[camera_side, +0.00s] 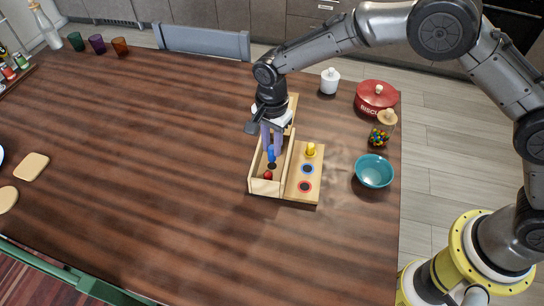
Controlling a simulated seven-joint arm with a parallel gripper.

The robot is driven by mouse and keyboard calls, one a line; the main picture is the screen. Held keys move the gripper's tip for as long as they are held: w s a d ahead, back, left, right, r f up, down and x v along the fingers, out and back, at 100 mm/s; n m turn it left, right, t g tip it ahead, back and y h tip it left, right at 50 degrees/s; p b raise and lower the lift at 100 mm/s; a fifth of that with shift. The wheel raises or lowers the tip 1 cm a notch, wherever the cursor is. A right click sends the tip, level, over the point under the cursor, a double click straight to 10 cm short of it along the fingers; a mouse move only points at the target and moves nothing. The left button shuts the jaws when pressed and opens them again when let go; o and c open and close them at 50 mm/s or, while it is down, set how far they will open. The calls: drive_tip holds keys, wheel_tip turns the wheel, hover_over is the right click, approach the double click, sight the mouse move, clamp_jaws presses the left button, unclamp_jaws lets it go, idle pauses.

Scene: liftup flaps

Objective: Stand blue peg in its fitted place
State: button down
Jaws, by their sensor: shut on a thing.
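The blue peg (271,155) is between the fingertips of my gripper (271,147). My gripper points down and is shut on the peg over the open wooden box (254,166). A dark spot lies just below the peg; I cannot tell whether the peg touches the box floor. To the right of the box is a wooden board (317,176). It has a blue-ringed hole (307,169) in the middle and a red-ringed hole (305,186) at the near end, both empty. A yellow peg (311,149) stands at the board's far end.
A red peg (268,175) is in the near end of the box. A teal bowl (374,171) is right of the board. A jar of coloured sweets (379,137), a red pot (376,96) and a white jar (330,81) stand behind. The table's left and front are mostly clear.

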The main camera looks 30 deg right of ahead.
sight(272, 156)
drive_tip(key=shift+f, duration=2.15)
drive_tip(key=shift+f, duration=0.15)
drive_tip(key=c, duration=0.7)
unclamp_jaws()
wheel_tip(272, 156, up, 12)
drive_tip(key=shift+r, duration=0.2)
drive_tip(key=shift+d+r, duration=0.1)
